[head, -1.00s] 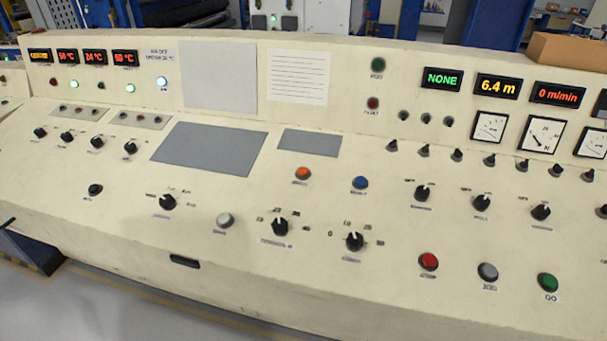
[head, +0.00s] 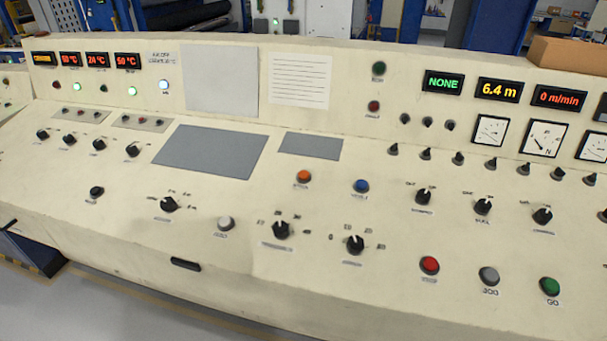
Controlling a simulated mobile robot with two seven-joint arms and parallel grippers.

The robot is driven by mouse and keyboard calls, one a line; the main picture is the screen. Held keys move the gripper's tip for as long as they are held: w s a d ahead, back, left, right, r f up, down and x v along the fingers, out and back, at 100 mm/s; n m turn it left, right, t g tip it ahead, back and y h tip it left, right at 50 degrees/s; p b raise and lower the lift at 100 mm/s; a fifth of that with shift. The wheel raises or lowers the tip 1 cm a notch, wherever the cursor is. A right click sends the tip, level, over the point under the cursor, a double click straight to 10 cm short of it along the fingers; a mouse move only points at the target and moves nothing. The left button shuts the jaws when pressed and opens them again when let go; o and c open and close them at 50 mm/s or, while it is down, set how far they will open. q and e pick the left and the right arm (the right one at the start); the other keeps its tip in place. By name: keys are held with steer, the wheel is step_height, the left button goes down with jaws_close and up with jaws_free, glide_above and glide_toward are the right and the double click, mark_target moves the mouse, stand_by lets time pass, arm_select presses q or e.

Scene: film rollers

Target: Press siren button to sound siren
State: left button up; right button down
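The cream control console fills the head view, and its push buttons have labels too small to read surely, so I cannot tell which is the siren button. A white button (head: 225,223) sits left of centre near the front. An orange button (head: 303,176) and a blue button (head: 361,186) are in the middle. A red button (head: 430,264), a grey button (head: 489,275) labelled something like "JOG" and a green button (head: 550,286) labelled "GO" are at the front right. Neither of my grippers is in view, and nothing touches the buttons.
Black rotary knobs stand close to the buttons, including one (head: 281,230) right of the white button and another (head: 169,204) left of it. Upright displays (head: 443,82) and dials (head: 543,138) line the back panel. A cardboard box (head: 567,52) sits on top at right.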

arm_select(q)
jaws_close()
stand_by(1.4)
